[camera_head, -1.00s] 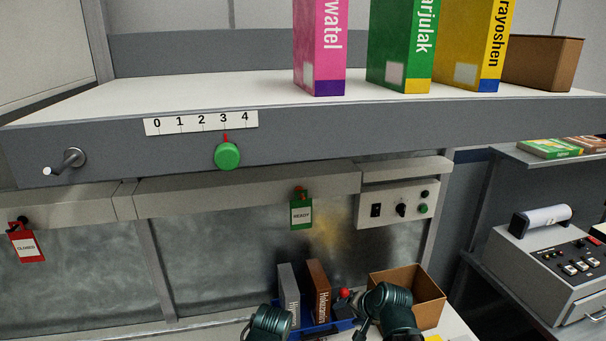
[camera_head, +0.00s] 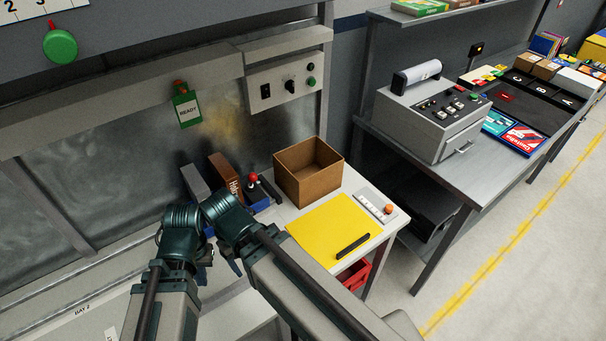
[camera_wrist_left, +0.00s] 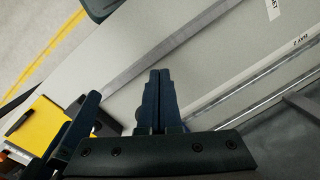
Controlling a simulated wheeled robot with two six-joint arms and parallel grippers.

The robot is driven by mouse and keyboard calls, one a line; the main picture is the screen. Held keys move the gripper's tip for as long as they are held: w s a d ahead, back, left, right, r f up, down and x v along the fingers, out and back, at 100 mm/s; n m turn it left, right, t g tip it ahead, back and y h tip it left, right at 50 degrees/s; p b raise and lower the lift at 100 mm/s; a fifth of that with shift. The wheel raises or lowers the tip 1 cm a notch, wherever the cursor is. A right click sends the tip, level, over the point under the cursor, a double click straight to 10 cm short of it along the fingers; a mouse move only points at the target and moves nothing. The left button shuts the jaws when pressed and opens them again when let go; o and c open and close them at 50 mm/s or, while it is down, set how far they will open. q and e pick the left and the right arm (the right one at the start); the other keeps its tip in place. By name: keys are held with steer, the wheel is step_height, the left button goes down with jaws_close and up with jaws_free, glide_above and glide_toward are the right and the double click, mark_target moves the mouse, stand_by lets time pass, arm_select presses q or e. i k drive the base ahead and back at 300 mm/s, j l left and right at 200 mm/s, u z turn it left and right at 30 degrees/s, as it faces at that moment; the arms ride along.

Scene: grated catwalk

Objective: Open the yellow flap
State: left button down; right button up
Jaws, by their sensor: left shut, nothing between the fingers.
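The yellow flap (camera_head: 325,225) lies flat on the white table at the centre right, with a dark bar handle (camera_head: 353,245) near its front edge. It also shows at the left of the left wrist view (camera_wrist_left: 42,122). My left gripper (camera_head: 203,274) is left of the flap and apart from it, pointing down and partly hidden by the arms. Its fingers (camera_wrist_left: 154,98) are together and empty in the left wrist view. My right arm crosses in front of the table; its gripper is mostly hidden, and its jaws cannot be made out.
An open cardboard box (camera_head: 309,173) stands directly behind the flap. A small panel with an orange knob (camera_head: 388,209) is to the flap's right. A red-topped lever (camera_head: 252,178) and upright books (camera_head: 224,175) are behind my arms. A red crate (camera_head: 354,274) is below the table.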

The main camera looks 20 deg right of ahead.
mark_target(335, 230)
steer(key=k+l+z, duration=0.15)
steer(key=l+z, duration=0.25)
steer(key=k+l+z, duration=0.1)
steer(key=l+z, duration=0.35)
